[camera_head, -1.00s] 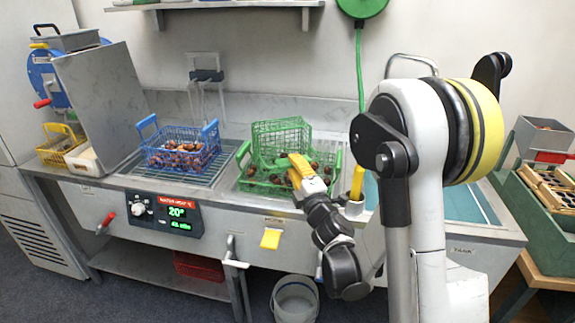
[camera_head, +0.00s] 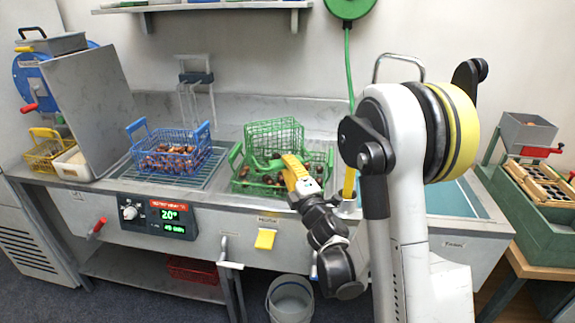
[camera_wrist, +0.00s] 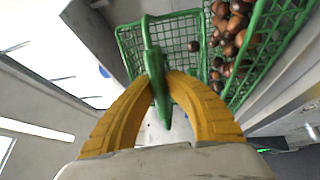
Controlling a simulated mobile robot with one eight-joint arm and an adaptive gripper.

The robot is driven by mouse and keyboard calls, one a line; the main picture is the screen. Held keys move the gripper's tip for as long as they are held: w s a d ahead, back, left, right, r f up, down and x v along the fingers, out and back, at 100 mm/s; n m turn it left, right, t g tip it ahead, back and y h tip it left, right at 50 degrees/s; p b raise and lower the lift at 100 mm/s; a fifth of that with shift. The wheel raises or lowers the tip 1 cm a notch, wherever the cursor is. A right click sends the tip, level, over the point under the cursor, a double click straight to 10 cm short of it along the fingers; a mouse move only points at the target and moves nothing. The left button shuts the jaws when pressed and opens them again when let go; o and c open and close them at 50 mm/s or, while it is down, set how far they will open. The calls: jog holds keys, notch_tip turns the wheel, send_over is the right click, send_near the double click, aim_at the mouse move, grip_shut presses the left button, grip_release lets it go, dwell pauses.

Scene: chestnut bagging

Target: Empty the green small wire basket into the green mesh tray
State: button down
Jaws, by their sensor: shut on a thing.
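The green small wire basket (camera_head: 274,133) is tipped steeply over the green mesh tray (camera_head: 236,186) in the head view. My gripper (camera_head: 290,163) is shut on the basket's green handle (camera_wrist: 154,62), between its yellow fingers in the wrist view (camera_wrist: 162,88). The basket's mesh (camera_wrist: 172,36) shows beyond the handle.
A blue wire basket (camera_head: 205,150) with chestnuts stands left of the tray. A grey upright panel (camera_head: 90,105) and a yellow basket (camera_head: 42,155) are farther left. A yellow post (camera_head: 349,183) stands close right of my gripper. A grey bucket (camera_head: 291,300) is on the floor.

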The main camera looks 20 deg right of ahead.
jog(key=shift+r, duration=0.1)
jog(key=s+r+p, duration=0.4)
jog(key=s+r, duration=0.2)
jog(key=shift+a+r, duration=0.4)
dwell(0.4)
